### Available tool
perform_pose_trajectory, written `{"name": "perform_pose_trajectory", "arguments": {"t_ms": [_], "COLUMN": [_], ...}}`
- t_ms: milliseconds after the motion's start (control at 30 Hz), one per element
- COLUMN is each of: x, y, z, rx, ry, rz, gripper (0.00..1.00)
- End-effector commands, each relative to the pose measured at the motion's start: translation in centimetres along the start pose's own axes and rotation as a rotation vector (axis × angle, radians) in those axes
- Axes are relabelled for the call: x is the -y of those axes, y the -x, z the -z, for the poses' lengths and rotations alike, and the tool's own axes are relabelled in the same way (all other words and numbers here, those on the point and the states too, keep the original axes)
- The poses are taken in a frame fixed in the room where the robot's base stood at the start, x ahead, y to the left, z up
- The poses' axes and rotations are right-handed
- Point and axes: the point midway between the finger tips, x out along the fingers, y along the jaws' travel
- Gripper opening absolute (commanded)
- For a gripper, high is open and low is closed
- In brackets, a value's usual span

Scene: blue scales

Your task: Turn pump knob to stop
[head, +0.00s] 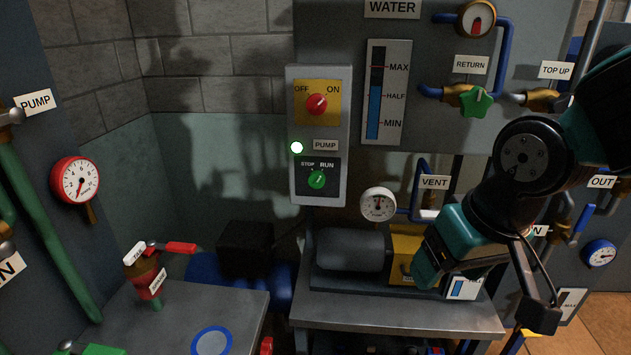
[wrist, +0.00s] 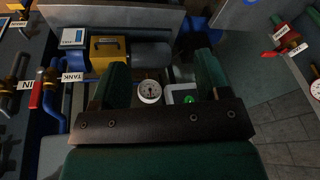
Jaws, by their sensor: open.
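The pump panel (head: 298,195) is a grey box in the head view. Its lower green knob (head: 317,179) sits on a dark plate marked STOP and RUN, its pointer tilted up and right toward RUN.
A red OFF/ON knob (head: 317,104) sits above on the yellow plate. A white dial gauge (head: 378,204) stands right of the panel, between it and my arm. Below are the pump motor (head: 351,249) and a grey bench (head: 400,314). The space before the panel looks clear.

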Motion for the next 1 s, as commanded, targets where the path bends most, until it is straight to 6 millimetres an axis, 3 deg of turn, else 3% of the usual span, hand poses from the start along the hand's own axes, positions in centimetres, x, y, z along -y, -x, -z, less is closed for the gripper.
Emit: {"name": "perform_pose_trajectory", "arguments": {"t_ms": [100,233,400,533,700,833,1000], "x": [-1.2,-1.2,2.3,6.6,10.8,11.9,11.1], "y": [-5.0,-9.4,-13.3,-14.9,-15.7,-15.8,-15.9], "z": [6.6,12.9,18.3,19.7,19.5,19.6,21.6], "rx": [-0.130,-0.361,-0.730,-0.980,-1.177,-1.229,-1.234], "ry": [-0.115,-0.174,-0.116,-0.013,0.100,0.133,0.132], "rz": [-0.195,-0.398,-0.572,-0.614,-0.610,-0.605,-0.607], "gripper": [0.69,0.69,0.69,0.69,0.69,0.69,0.69]}}
